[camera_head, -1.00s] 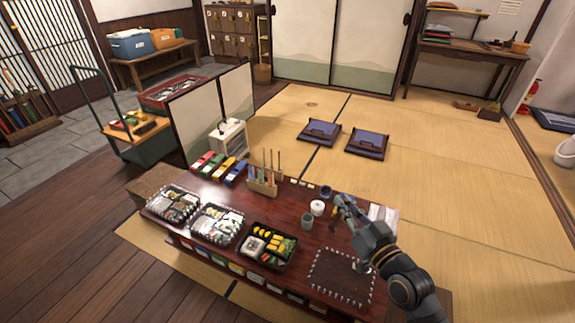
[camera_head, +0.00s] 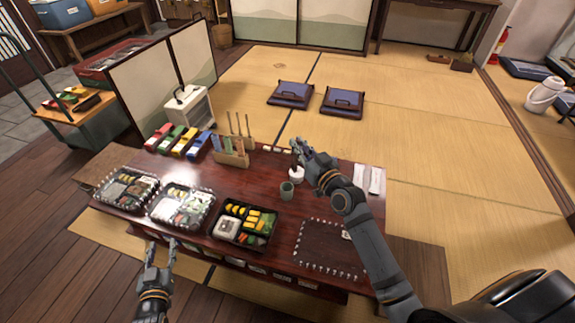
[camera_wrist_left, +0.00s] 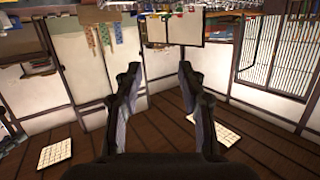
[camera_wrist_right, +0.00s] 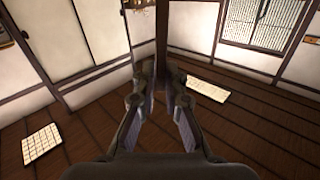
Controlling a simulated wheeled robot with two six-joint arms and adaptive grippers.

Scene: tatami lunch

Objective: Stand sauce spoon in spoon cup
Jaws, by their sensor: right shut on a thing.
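My right gripper (camera_head: 298,151) is over the back right of the dark red table (camera_head: 285,222). In the right wrist view its fingers (camera_wrist_right: 160,84) are close together. A narrow dark upright shape shows between them, but I cannot tell whether it is the sauce spoon or a wall post. A small white round pot (camera_head: 296,176) is just below the gripper. A grey-green cup (camera_head: 286,190) stands in front of it; I cannot tell whether it is the spoon cup. My left gripper (camera_head: 160,248) is open and empty at the table's front edge, with fingers (camera_wrist_left: 158,75) apart.
Several filled lunch boxes (camera_head: 246,224) line the table's front left. A wooden holder with sticks (camera_head: 231,158) and coloured boxes (camera_head: 180,140) stand behind. A dotted dark mat (camera_head: 328,248) lies at the right, white folded cloths (camera_head: 369,180) at the back right.

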